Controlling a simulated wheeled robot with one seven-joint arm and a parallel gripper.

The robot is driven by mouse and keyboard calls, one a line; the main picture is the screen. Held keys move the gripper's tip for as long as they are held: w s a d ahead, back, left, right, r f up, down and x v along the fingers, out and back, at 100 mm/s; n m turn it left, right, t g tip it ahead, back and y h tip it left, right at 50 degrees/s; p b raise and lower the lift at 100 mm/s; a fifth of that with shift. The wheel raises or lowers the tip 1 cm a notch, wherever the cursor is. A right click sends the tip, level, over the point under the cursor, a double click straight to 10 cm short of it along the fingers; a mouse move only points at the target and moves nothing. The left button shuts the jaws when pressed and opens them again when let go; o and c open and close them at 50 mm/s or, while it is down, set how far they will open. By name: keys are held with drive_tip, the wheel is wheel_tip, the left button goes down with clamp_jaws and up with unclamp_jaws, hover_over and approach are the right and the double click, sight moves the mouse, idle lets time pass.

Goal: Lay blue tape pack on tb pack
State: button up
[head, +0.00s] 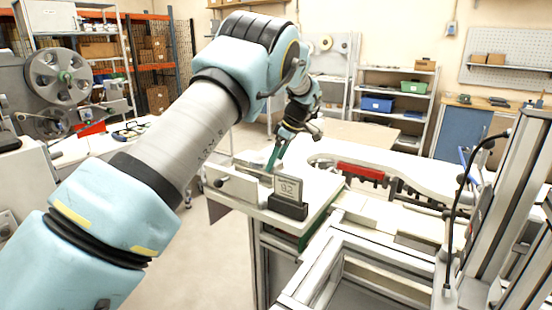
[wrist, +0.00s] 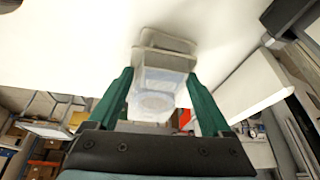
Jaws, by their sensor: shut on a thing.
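In the wrist view my gripper (wrist: 160,108) has its two green fingers on either side of a clear plastic pack with a pale bluish round shape inside, which I take to be the blue tape pack (wrist: 155,103). Beyond the fingertips is another clear, box-like outline (wrist: 165,42) against the white surface; I cannot tell if it is the tb pack or whether the two touch. In the head view my gripper (head: 274,157) points down over the white worktop (head: 245,208). The packs are too small or hidden to make out there.
A small display (head: 288,189) on a black base stands at the worktop's front right, close to my gripper. A machine with a red strip (head: 360,172) and metal frame rails (head: 375,242) lie to the right. A reel machine (head: 57,75) stands at far left.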

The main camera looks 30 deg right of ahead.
drive_tip(key=shift+f, duration=0.15)
drive_tip(key=shift+f, duration=0.15)
drive_tip(key=o, duration=1.3)
drive_tip(key=b+v, duration=0.3)
drive_tip(key=v, duration=0.9)
drive_tip(key=w+a+f+m+g+h, duration=0.1)
drive_tip(key=w+a+f+m, duration=0.1)
drive_tip(key=a, duration=1.2)
drive_tip(key=w+a+f+m+g+h, duration=0.1)
drive_tip(key=w+a+f+m, duration=0.15)
drive_tip(key=a, duration=1.25)
drive_tip(key=s+a+f+m, duration=0.1)
drive_tip(key=s+a+f, duration=0.1)
drive_tip(key=s+a, duration=0.4)
drive_tip(key=s+a+f+m, duration=0.1)
drive_tip(key=s+a+f, duration=0.1)
drive_tip(key=s+a, duration=0.4)
drive_tip(key=s+a+f+m+h, duration=0.1)
drive_tip(key=s+a+f+m, duration=0.1)
drive_tip(key=s+a, duration=0.5)
drive_tip(key=shift+s+a+f, duration=0.1)
drive_tip(key=shift+s+f, duration=0.2)
drive_tip(key=shift+f, duration=0.25)
